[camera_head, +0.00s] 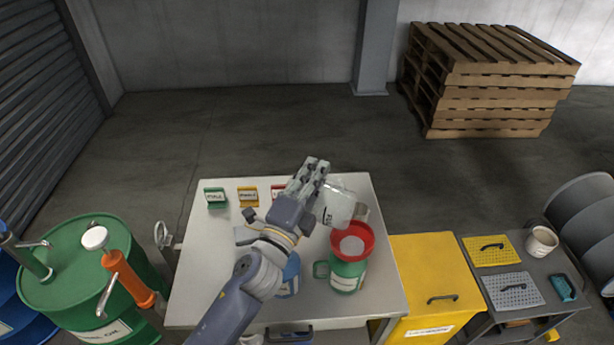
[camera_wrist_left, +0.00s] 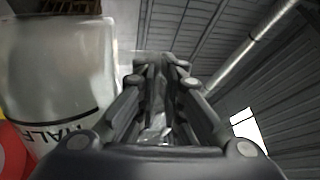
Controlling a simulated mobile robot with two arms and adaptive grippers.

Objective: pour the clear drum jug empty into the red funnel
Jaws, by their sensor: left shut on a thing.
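The clear drum jug (camera_head: 337,206) is tilted to the right above the red funnel (camera_head: 352,243), its mouth end over the funnel's back rim. My left gripper (camera_head: 313,172) is shut on the jug from its left side. The funnel sits in the top of a green jug (camera_head: 347,277) on the table; a pale patch shows inside it. In the left wrist view, the jug (camera_wrist_left: 62,75) with a black line and lettering is beside my fingers (camera_wrist_left: 163,65), and a bit of the funnel (camera_wrist_left: 12,150) shows low left. I cannot tell how much liquid the jug holds.
The pale table (camera_head: 190,290) bears a blue jug (camera_head: 290,277), partly hidden behind my left arm, and small green (camera_head: 216,197) and yellow (camera_head: 248,196) signs. A yellow cabinet (camera_head: 425,270) adjoins on the right. A green drum (camera_head: 75,270) stands on the left.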

